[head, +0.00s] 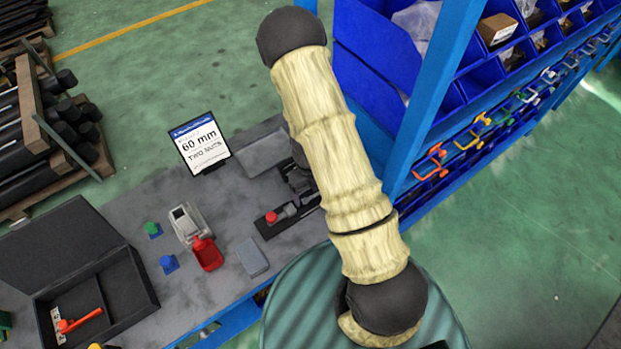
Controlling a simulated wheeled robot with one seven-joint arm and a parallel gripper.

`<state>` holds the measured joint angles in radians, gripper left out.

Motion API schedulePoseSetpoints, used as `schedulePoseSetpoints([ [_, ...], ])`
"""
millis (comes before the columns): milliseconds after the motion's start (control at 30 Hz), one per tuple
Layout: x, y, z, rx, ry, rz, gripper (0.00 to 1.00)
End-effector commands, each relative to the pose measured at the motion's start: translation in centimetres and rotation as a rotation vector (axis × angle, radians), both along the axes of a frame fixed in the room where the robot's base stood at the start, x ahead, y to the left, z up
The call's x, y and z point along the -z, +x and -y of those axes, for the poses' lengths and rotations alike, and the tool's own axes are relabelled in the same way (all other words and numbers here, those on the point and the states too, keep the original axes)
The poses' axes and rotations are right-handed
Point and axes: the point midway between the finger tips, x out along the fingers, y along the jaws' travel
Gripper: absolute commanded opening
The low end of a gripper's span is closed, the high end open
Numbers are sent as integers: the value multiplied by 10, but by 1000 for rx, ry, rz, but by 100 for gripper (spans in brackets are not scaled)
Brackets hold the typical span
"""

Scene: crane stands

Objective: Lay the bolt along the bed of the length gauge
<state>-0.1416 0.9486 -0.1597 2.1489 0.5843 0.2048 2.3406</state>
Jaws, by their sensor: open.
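A low black fixture (269,231) with a red knob and a grey block lies on the grey workbench, just left of my arm. It looks like the length gauge, but my arm covers its right side and I cannot make out the full bed. I cannot pick out the bolt; it may be hidden behind my arm. My arm, in a pale wrapped cover with dark ends, crosses the middle of the head view. My gripper cannot be made out. Dark shapes beside the arm above the fixture are too unclear to name.
A sign (200,143) reads "60 mm TWO NUTS". A grey device (187,222), red scoop-like bin (207,254), grey block (252,257) and small green (152,229) and blue (168,264) pieces stand on the bench. An open black case (146,281) lies left; a blue rack (424,105) stands right.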

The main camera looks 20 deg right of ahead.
Motion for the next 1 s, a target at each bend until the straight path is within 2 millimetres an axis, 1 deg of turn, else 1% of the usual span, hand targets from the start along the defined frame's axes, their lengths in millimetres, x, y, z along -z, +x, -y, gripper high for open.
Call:
schedulePoseSetpoints([
  [167, -18, 3, -1, -2, -1, 4, 81],
  [367, -53, 8, -2, -2, 0, 6, 81],
  [500, -80, 11, -2, -1, 0, 6, 81],
  [633, -102, 13, -2, 0, 1, 5, 81],
  [700, -109, 14, -2, 1, 0, 3, 81],
  [800, -116, 14, -2, 2, 0, 2, 81],
  [1000, -117, 14, -1, 4, 0, 1, 81],
])
